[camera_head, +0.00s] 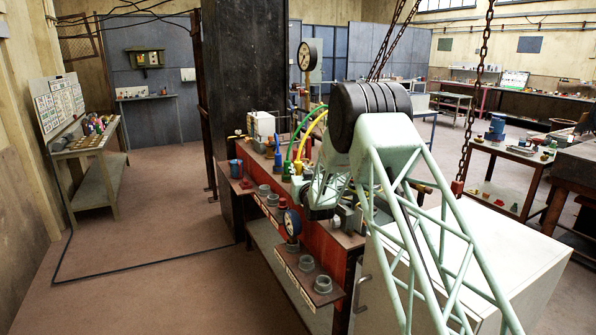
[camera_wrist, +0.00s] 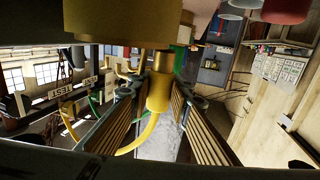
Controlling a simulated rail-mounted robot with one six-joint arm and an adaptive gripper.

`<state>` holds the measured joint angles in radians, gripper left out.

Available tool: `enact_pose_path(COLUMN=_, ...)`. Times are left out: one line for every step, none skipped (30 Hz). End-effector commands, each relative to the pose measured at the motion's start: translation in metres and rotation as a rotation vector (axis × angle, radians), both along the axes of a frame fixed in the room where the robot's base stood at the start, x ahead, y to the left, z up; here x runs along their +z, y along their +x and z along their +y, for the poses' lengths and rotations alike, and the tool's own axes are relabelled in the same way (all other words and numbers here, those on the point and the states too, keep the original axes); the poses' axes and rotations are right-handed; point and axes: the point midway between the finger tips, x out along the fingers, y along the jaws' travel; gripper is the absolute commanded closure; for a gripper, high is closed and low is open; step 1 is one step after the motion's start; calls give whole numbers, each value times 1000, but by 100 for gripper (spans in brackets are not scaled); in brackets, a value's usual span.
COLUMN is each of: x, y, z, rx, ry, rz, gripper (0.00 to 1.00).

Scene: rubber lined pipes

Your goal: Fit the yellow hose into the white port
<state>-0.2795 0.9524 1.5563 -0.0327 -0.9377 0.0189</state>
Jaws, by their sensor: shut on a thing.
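The yellow hose (camera_head: 312,124) arches above the bench beside a green hose in the head view. In the wrist view the yellow hose (camera_wrist: 143,136) curves down from a yellow end fitting (camera_wrist: 158,93). My gripper (camera_wrist: 160,98) is shut on this fitting, with a ribbed finger on each side. A wide brass-yellow cylinder (camera_wrist: 125,22) fills the top of the wrist view, in line with the fitting. In the head view my gripper is small and partly hidden by my arm, close to the bench. I cannot pick out the white port for sure in either view.
A green hose (camera_head: 296,140) stands just left of the yellow one. The red bench (camera_head: 330,235) carries gauges, a blue fitting (camera_head: 277,158) and grey ring sockets (camera_head: 323,285) along its front shelf. A white cabinet (camera_head: 480,255) stands right of it. Chains hang nearby.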

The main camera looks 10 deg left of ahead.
Motion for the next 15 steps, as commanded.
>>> enact_pose_path(x=0, y=0, z=0, rx=0, ry=0, rz=-1, gripper=95)
enact_pose_path(x=0, y=0, z=0, rx=0, ry=0, rz=-1, gripper=95)
enact_pose_path(x=0, y=0, z=0, rx=0, ry=0, rz=-1, gripper=95)
enact_pose_path(x=-1, y=0, z=0, rx=0, ry=0, rz=-1, gripper=95)
enact_pose_path(x=-1, y=0, z=0, rx=0, ry=0, rz=-1, gripper=95)
enact_pose_path(x=-1, y=0, z=0, rx=0, ry=0, rz=-1, gripper=95)
enact_pose_path(x=-2, y=0, z=0, rx=0, ry=0, rz=-1, gripper=95)
enact_pose_path(x=-2, y=0, z=0, rx=0, ry=0, rz=-1, gripper=95)
enact_pose_path(x=-3, y=0, z=0, rx=0, ry=0, rz=-1, gripper=95)
enact_pose_path(x=-3, y=0, z=0, rx=0, ry=0, rz=-1, gripper=95)
enact_pose_path(x=-4, y=0, z=0, rx=0, ry=0, rz=-1, gripper=95)
enact_pose_path(x=-4, y=0, z=0, rx=0, ry=0, rz=-1, gripper=95)
enact_pose_path(x=-5, y=0, z=0, rx=0, ry=0, rz=-1, gripper=95)
enact_pose_path(x=-5, y=0, z=0, rx=0, ry=0, rz=-1, gripper=95)
enact_pose_path(x=-6, y=0, z=0, rx=0, ry=0, rz=-1, gripper=95)
